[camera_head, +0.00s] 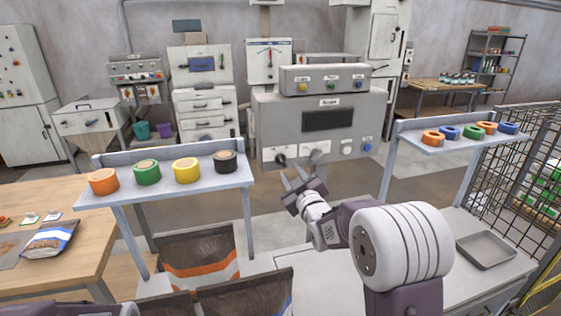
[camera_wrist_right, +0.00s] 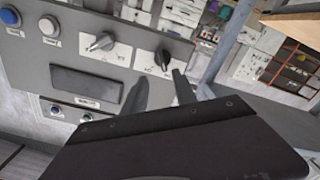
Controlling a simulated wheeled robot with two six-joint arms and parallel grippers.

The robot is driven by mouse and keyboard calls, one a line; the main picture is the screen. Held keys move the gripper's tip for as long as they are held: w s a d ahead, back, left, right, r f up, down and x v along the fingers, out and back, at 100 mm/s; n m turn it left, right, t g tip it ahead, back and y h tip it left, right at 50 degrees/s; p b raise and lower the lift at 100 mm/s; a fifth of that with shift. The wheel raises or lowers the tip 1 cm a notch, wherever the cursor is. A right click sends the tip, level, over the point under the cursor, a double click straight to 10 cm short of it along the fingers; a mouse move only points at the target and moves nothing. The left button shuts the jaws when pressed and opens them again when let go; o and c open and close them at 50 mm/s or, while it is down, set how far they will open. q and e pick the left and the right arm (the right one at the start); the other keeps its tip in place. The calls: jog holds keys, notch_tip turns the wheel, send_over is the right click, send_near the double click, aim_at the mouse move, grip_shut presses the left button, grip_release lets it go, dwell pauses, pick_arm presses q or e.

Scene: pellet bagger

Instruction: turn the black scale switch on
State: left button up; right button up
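My left gripper is not in view.
A similar knob on a white plate (camera_head: 315,152) sits right beside the black one. White and blue buttons (camera_head: 366,147) are farther right. Shelves with coloured tape rolls stand left (camera_head: 186,170) and right (camera_head: 461,136). A grey tray (camera_head: 486,250) lies at lower right.

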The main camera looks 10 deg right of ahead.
aim_at(281, 161)
jog(key=w, duration=0.2)
jog(key=w+p, duration=0.1)
jog(key=w, duration=0.2)
jog(key=w+a+p, duration=0.1)
jog(key=w, duration=0.1)
jog(key=shift+w+f, duration=0.1)
jog(key=shift+w, duration=0.2)
jog(key=shift+w+d, duration=0.15)
jog(key=shift+w, duration=0.1)
grip_shut()
